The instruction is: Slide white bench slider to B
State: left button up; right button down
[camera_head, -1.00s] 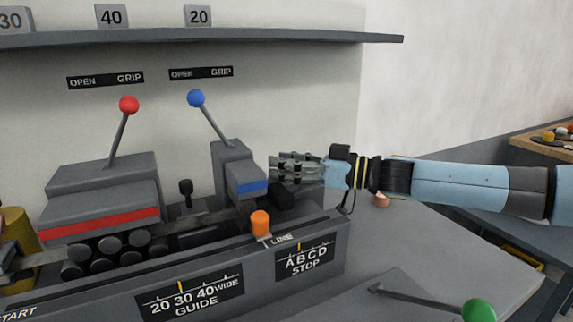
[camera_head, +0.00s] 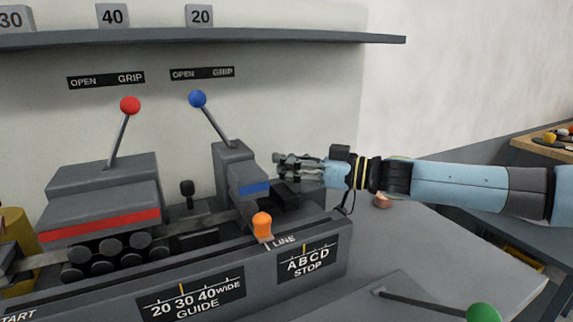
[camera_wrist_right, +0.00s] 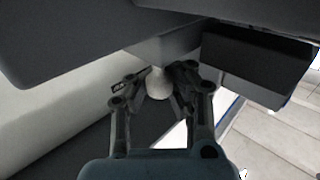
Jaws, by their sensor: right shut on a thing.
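The white slider knob (camera_wrist_right: 158,84) sits between the fingertips in the right wrist view, below a grey housing. My right gripper (camera_wrist_right: 156,92) is shut on it. In the head view my right gripper (camera_head: 284,168) is at the right end of the grey bench machine, behind the blue-striped block, and the white knob is hidden there. The ABCD STOP scale (camera_head: 308,260) is on the machine's front face, with a yellow mark above the letters, close to B. My left gripper is not in view.
A blue-ball lever (camera_head: 198,99) and a red-ball lever (camera_head: 130,105) rise from the machine. An orange knob (camera_head: 262,226) is at the front by LINE. A green-ball lever (camera_head: 482,313) is at lower right. A shelf (camera_head: 300,36) runs above. The bench right of the machine is mostly clear.

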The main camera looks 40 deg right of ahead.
jog(key=shift+s+a+f, duration=0.1)
jog(key=shift+s+f, duration=0.1)
jog(key=shift+f, duration=0.05)
jog(key=shift+s+d, duration=0.1)
jog(key=shift+d, duration=0.2)
jog(key=c, duration=1.4)
grip_release()
jog(key=shift+s+r, duration=0.15)
jog(key=shift+s, duration=0.2)
jog(key=shift+o, duration=1.3)
jog(key=shift+w, duration=0.15)
jog(key=v, duration=1.2)
